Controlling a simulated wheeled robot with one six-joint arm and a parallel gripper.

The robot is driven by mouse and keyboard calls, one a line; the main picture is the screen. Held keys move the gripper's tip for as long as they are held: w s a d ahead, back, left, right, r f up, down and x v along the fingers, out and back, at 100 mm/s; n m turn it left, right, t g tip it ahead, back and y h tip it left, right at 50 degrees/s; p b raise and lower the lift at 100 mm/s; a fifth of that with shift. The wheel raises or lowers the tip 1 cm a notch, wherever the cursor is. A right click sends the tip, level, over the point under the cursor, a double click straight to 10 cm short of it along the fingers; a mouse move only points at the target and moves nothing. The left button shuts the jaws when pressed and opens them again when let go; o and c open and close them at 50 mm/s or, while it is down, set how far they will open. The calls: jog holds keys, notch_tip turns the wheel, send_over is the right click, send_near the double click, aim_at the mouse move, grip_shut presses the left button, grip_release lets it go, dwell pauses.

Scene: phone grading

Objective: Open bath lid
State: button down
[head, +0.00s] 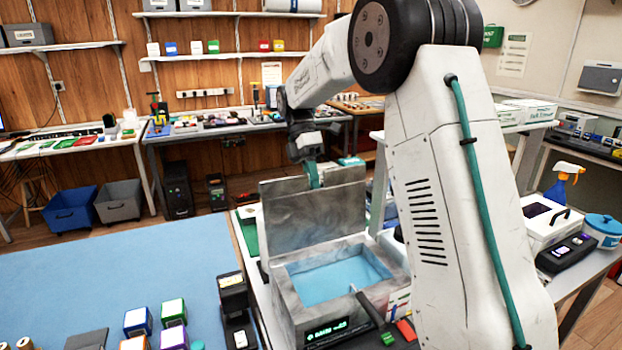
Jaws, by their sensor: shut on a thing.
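The bath (289,297) is a grey metal box with a small lit display on its front, standing on the bench. Its basin (335,279) shows light blue inside. The grey lid (318,222) stands raised, close to upright, along the back edge of the bath. My gripper (314,178) is at the lid's top edge and shut on it. The fingertips are small and partly hidden by the lid and my wrist.
My arm covers the right middle of the view. A black-handled tool (368,307) lies at the bath's front right. A blue mat (120,265) with small coloured boxes (173,312) is at left. A spray bottle (562,182) and a blue-lidded pot (603,231) stand at right.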

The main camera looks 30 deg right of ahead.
jog(key=shift+f, duration=0.15)
jog(key=c, duration=1.5)
grip_release()
jog(key=shift+a, duration=0.1)
jog(key=v, duration=0.8)
